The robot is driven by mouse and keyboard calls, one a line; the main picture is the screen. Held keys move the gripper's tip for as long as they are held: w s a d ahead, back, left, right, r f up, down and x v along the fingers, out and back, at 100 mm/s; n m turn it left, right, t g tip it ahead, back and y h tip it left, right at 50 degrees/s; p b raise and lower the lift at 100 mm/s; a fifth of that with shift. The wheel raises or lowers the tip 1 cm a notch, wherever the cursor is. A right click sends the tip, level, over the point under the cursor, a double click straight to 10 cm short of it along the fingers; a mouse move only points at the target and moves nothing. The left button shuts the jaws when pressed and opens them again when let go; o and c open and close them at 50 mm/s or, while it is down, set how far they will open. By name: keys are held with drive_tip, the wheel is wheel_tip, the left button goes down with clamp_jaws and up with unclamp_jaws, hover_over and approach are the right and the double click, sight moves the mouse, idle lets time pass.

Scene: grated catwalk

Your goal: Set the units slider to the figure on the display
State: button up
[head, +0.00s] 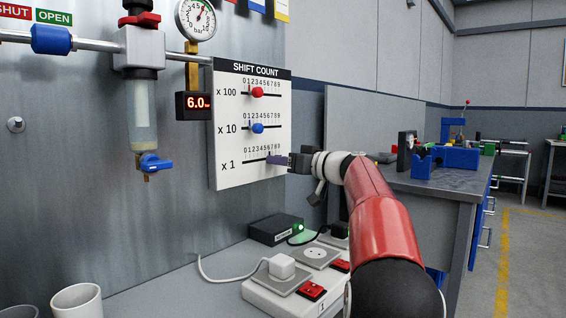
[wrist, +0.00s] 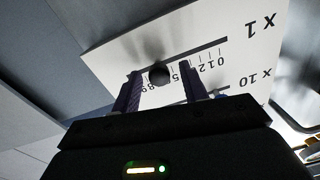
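The white SHIFT COUNT panel (head: 228,150) hangs on the metal wall, with three horizontal slots marked x 100, x 10 and x 1. The units slider is the dark round knob (wrist: 158,74) on the x 1 slot; in the head view my gripper hides it. My gripper (head: 277,160) is at the right part of that slot. In the wrist view my gripper (wrist: 161,86) has its two fingers apart, one on each side of the knob, with gaps showing. The knob's exact digit is unclear. The display (head: 194,106) shows 6.0 in red, under a round gauge (head: 197,19).
A red knob (head: 257,92) and a blue knob (head: 257,128) sit on the upper slots. Below are a socket block (head: 275,300) with a plug and a black box (head: 276,229). A blue-handled valve (head: 156,163) hangs left. A workbench (head: 450,180) stands right.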

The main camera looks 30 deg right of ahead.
drive_tip(key=b+v, duration=0.2)
drive_tip(key=v, duration=0.5)
drive_tip(key=shift+s, duration=0.4)
drive_tip(key=shift+d, duration=0.15)
